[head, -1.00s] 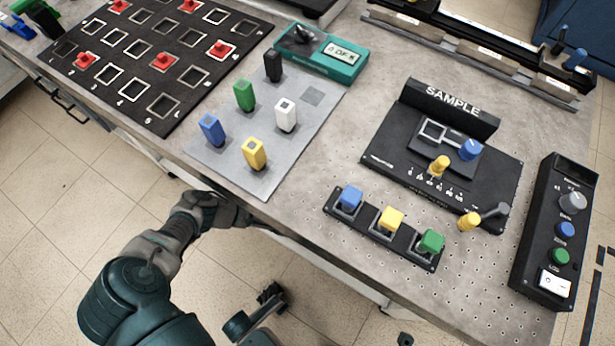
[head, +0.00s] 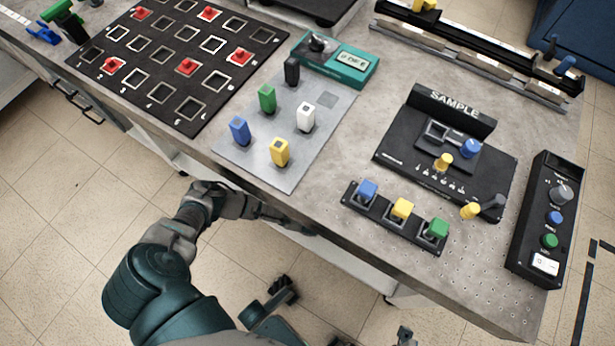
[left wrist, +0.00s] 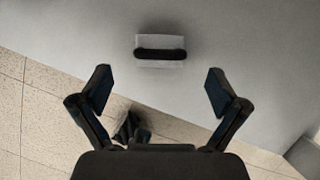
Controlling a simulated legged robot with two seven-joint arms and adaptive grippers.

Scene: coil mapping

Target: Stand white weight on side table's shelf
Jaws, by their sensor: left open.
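The white weight (head: 305,117) stands upright on a grey mat (head: 243,157) on the bench, behind the yellow weight (head: 280,152) and right of the green one (head: 267,98). My left arm reaches in low beside the bench's front edge, below the tabletop. In the left wrist view my left gripper (left wrist: 158,85) is open and empty, its fingers apart. It faces a grey panel with a pale plate and dark handle (left wrist: 160,54), beyond the fingertips and untouched. I cannot pick out the side table's shelf. My right gripper is not in view.
A blue weight (head: 240,131) and a black one (head: 292,72) share the mat. A black grid board (head: 178,62) lies left, a teal meter (head: 336,62) behind. A three-switch strip (head: 397,219) and the SAMPLE device (head: 445,150) are at right. Bare tabletop lies between mat and devices.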

